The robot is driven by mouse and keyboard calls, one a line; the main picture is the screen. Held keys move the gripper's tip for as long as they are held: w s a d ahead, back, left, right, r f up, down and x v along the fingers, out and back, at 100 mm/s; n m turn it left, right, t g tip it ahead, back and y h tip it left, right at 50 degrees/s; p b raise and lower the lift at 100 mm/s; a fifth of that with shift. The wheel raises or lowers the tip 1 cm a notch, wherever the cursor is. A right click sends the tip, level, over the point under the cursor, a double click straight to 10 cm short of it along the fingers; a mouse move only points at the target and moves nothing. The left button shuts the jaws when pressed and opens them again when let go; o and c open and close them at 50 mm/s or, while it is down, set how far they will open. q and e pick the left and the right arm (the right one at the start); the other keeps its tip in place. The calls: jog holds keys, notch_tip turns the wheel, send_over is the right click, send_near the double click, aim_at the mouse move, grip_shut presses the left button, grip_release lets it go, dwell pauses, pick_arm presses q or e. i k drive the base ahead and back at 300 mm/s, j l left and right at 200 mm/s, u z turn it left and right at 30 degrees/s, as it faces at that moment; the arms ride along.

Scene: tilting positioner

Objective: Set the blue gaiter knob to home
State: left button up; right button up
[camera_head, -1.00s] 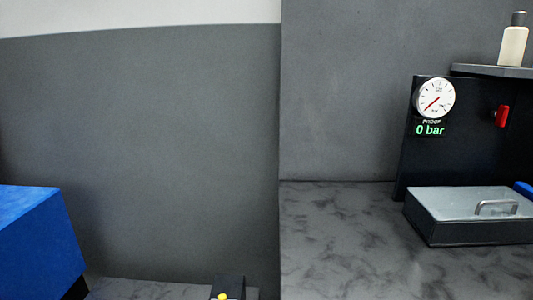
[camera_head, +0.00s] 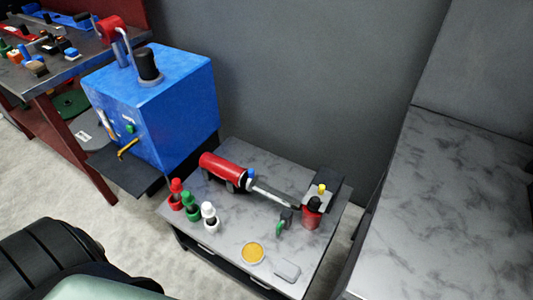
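No knob with a clearly blue gaiter can be made out. A small blue knob or cap (camera_head: 250,173) shows by the red cylinder (camera_head: 222,169) on the low grey table (camera_head: 228,240); it is too small to tell whether it has a gaiter. Red (camera_head: 176,191), green (camera_head: 189,205) and white (camera_head: 209,215) knobs stand in a row at the table's left side. A red base with a black top (camera_head: 312,211) stands at the right end. Neither of my grippers is in view.
A blue machine (camera_head: 175,105) stands behind left of the low table. A workbench with several small parts (camera_head: 45,50) is at the far left. A grey marbled counter (camera_head: 445,200) is on the right. A yellow disc (camera_head: 252,253) lies near the table's front.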

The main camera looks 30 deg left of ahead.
aim_at(252, 177)
jog(key=j+z, duration=0.15)
jog(key=j, duration=0.2)
jog(key=k+j+z, duration=0.1)
jog(key=j, duration=0.25)
jog(key=k+j+z, duration=0.15)
jog(key=j, duration=0.2)
jog(key=j+z, duration=0.1)
jog(key=j, duration=0.25)
jog(key=k, duration=0.05)
